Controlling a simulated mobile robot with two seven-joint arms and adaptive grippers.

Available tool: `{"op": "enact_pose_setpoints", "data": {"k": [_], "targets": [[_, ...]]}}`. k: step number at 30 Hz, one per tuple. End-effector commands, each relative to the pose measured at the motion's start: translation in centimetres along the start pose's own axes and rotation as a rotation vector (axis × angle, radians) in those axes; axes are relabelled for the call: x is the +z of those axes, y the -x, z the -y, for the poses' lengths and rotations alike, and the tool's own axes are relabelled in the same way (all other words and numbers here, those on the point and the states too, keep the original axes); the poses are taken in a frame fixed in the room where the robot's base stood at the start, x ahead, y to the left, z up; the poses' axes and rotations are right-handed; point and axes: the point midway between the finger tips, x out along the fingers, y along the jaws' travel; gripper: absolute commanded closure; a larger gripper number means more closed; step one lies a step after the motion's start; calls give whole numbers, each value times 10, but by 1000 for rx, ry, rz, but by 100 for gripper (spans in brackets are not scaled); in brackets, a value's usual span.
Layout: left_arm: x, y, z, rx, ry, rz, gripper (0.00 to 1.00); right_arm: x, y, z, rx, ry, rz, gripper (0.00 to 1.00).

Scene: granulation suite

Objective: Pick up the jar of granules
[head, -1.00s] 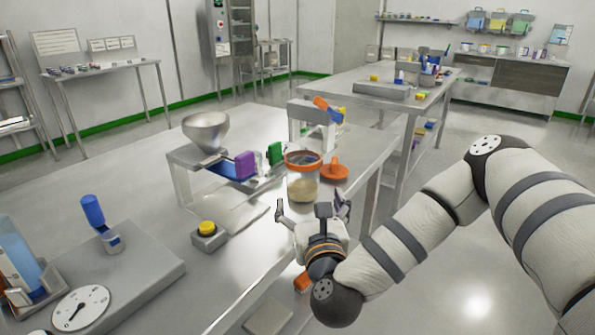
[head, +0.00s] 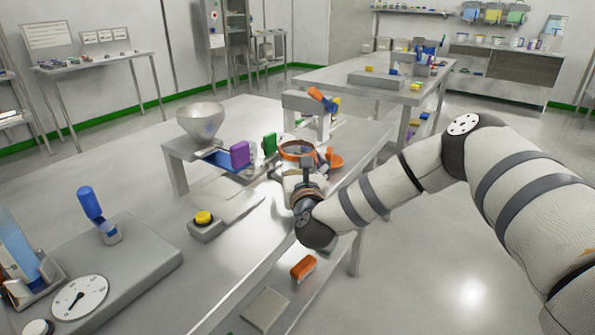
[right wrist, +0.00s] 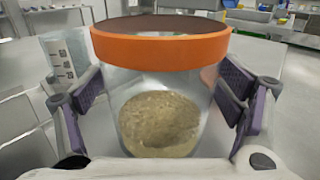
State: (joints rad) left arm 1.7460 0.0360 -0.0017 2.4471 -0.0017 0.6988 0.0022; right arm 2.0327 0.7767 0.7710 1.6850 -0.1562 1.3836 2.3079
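The jar of granules (right wrist: 160,110) is a clear jar with an orange rim and tan granules in its lower part. It stands upright in the middle of the right wrist view. In the head view only its orange-rimmed top (head: 298,150) shows clearly, since my right gripper hides much of the rest. My right gripper (right wrist: 163,98) has one padded finger on each side of the jar. The fingers are open, and a gap shows between the pads and the glass. My left gripper is not in view.
An orange lid (head: 334,161) lies just right of the jar. A metal funnel (head: 200,120) on a stand, purple (head: 240,153) and green (head: 269,144) blocks, and a yellow button box (head: 204,221) are to the left. A grey press-like device (head: 305,103) stands behind.

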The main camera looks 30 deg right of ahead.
Motion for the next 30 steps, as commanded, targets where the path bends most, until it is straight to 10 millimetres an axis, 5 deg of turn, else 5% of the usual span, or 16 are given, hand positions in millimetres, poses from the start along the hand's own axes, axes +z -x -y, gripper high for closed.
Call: {"op": "enact_pose_setpoints", "data": {"k": [1, 10, 20, 24, 30], "targets": [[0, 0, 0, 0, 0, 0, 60, 0, 0, 0, 0, 0, 0, 29], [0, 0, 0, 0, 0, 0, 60, 0, 0, 0, -1, 0, 0, 97], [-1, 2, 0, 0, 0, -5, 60, 10, 0, 0, -2, -3, 4, 97], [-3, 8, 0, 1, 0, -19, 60, 38, 0, 0, -1, -5, 8, 97], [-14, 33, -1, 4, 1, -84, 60, 98, 35, 33, -4, -12, 16, 97]]}}
